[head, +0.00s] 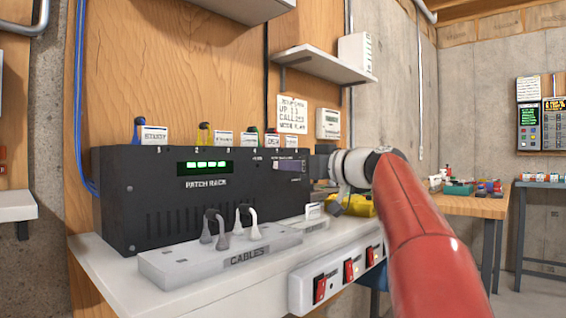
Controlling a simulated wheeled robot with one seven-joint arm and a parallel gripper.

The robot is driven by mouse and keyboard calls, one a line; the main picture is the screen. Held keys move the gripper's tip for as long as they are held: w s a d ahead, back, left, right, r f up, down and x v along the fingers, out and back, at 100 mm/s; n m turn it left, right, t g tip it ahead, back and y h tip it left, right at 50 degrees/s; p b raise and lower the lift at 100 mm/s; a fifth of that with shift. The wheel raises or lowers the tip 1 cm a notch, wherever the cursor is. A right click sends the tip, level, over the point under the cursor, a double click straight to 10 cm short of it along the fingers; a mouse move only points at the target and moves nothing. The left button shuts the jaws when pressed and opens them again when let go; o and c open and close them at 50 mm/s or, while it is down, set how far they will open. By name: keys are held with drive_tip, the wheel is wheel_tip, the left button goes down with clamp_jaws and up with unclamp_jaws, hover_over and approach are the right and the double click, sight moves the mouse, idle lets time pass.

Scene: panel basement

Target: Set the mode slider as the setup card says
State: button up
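The patch rack (215,215), a black box with a lit green display, stands on the white shelf. A small purple-grey panel (290,167) with tiny lettering is at the right of its face; I cannot make out the slider knob or its setting. The setup card (293,114) is on the wooden wall above; its last line seems to start with "MODE", but the word after it is too blurred to read surely. My gripper (318,164) is at the rack's right end, beside that panel. Its fingers are mostly hidden, and contact cannot be told.
Labelled tags with coloured plugs (204,135) stand along the rack's top. A grey CABLES holder (180,262) with looped cables sits in front. A yellow object (358,206) lies behind my wrist. A strip with red switches (320,289) is on the shelf's front edge.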

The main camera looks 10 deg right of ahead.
drive_tip(key=shift+p+x, duration=0.35)
drive_tip(key=shift+x, duration=1.25)
drive_tip(key=shift+c, duration=0.3)
clamp_jaws()
